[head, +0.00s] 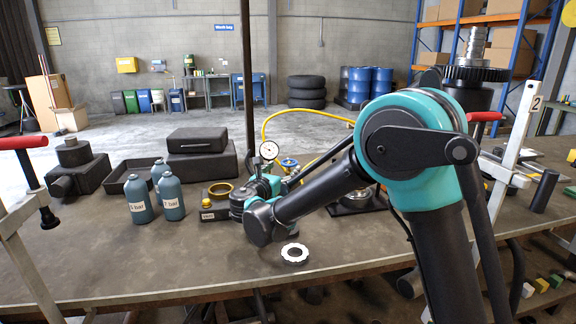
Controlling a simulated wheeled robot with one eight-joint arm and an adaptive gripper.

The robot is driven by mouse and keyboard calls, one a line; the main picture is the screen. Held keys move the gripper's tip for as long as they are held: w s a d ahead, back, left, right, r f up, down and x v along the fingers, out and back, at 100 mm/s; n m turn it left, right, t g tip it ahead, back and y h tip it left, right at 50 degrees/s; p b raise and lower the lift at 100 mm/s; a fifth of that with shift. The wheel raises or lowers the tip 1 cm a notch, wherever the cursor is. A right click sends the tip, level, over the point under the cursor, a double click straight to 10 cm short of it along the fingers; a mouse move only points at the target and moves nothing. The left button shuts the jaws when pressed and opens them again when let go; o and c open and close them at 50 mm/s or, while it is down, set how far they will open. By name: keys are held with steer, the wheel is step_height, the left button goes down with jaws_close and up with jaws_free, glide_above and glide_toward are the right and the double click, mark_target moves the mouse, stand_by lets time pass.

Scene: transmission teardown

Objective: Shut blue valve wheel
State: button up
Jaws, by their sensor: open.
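The blue valve wheel (289,162) is small in the head view. It sits near the middle of the bench, by a yellow hose and just right of a round white dial gauge (268,150). My gripper (277,174) is at the end of my teal and black arm, close to the wheel on its near left side. The gripper is open, but its fingers are small and partly hidden by my wrist. I cannot tell whether they touch the wheel. My forearm covers part of the area just below the wheel.
Several blue-grey bottles (171,196) and a small black block with a yellow cap (208,208) stand left of my wrist. A white-rimmed ring (294,254) lies near the bench's front edge. White stands with red handles (23,143) flank the bench. The front left bench top is clear.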

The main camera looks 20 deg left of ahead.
steer(key=s, duration=0.6)
steer(key=shift+a, duration=0.15)
steer(key=shift+s, duration=0.1)
